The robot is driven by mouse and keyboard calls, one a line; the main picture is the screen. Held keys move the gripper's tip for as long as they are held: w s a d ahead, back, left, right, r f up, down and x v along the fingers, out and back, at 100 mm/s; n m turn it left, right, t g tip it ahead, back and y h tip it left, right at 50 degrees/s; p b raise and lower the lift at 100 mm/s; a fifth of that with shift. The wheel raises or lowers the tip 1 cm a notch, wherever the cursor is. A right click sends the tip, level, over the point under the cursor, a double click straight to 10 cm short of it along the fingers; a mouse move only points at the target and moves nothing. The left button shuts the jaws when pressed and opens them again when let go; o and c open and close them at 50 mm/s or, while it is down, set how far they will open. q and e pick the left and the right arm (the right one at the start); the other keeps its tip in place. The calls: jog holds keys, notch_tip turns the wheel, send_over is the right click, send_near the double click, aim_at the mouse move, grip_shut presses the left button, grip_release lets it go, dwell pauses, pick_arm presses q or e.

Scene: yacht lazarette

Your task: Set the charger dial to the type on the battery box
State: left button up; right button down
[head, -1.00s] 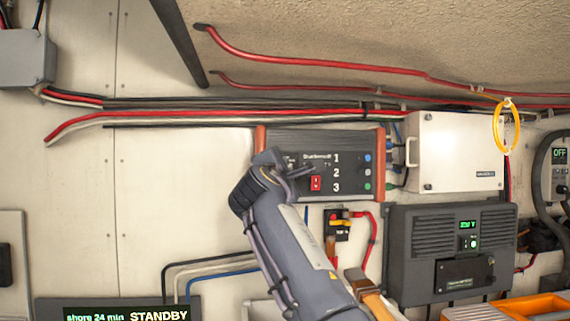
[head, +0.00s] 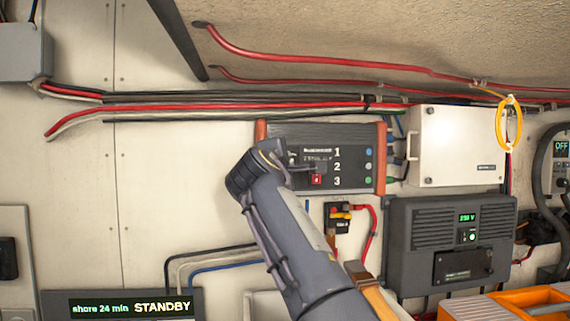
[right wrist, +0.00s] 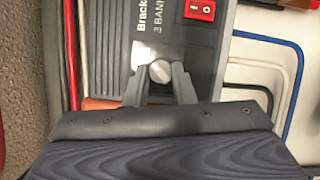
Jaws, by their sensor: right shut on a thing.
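The charger (head: 352,148) is a dark grey unit with orange-brown end caps, numbers 1, 2 and 3, and a red switch (head: 317,180). The switch also shows in the right wrist view (right wrist: 199,10). My right gripper (head: 308,166) is at the charger's left part. In the right wrist view its two fingers sit on either side of a round grey dial knob (right wrist: 160,72), shut on it. Any dial markings around the knob are hidden or unreadable. No battery box label can be read. My left gripper is not in view.
A white box (head: 455,147) and a dark unit with a green display (head: 450,240) are right of the charger. A STANDBY panel (head: 120,307) is at lower left. Red and black cables (head: 240,105) run above; a yellow loop (head: 508,124) hangs at right.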

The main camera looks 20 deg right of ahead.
jog(key=c, duration=1.2)
grip_release()
jog(key=shift+c, duration=0.2)
jog(key=b+v, duration=0.4)
jog(key=v, duration=0.4)
